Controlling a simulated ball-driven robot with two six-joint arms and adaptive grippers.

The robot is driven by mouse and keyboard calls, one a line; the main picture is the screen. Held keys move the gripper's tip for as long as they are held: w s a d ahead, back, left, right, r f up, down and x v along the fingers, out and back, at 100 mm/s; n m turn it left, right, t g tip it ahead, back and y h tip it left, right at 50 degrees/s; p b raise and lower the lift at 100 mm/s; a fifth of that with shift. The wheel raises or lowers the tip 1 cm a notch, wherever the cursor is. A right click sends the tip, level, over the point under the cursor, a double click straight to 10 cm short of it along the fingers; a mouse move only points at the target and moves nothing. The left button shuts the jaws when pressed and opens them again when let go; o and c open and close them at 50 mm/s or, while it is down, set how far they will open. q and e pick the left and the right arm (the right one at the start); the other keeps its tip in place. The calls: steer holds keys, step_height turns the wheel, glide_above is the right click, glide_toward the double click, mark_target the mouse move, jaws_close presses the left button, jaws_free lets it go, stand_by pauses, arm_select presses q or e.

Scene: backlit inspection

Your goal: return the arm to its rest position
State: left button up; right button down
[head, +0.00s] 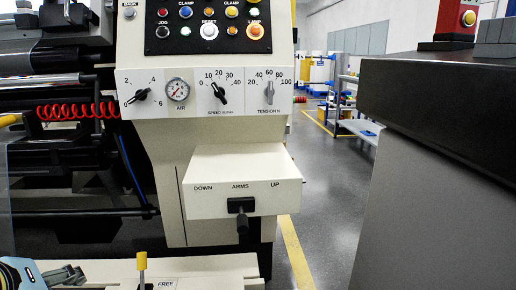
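My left gripper (80,275) shows at the bottom left corner, grey, with my blue and white wrist behind it. It points right, low in front of the machine and left of a small yellow-topped lever (141,262). My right gripper is not in view. A black lever (242,228) hangs from the cream box marked DOWN, ARMS, UP (205,206); no gripper touches it.
The cream control panel (150,160) with dials and buttons fills the middle. Rollers and a red coiled hose (78,110) lie left. A dark-topped grey cabinet (440,190) stands at right. Open grey floor (330,190) with a yellow line lies between.

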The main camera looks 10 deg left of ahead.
arm_select(q)
steer(key=s+d+f+m+g+h, duration=0.1)
steer(key=s+d+f+m+g, duration=0.1)
steer(key=s+f+m+g, duration=0.3)
steer(key=s+d+f+m+h, duration=0.1)
steer(key=s+d+f+m, duration=0.15)
steer(key=s+m, duration=0.5)
step_height(320, 180, down, 23)
steer(key=s+a+n+g+p, duration=0.1)
steer(key=s+a, duration=0.2)
steer(key=s+f+g+p, duration=0.1)
steer(key=s+f, duration=1.3)
steer(key=s, duration=0.5)
steer(key=shift+a+f+g, duration=0.3)
steer(key=shift+a+f, duration=0.05)
steer(key=shift+f, duration=0.05)
steer(key=shift+n, duration=0.25)
steer(key=shift+w, duration=0.2)
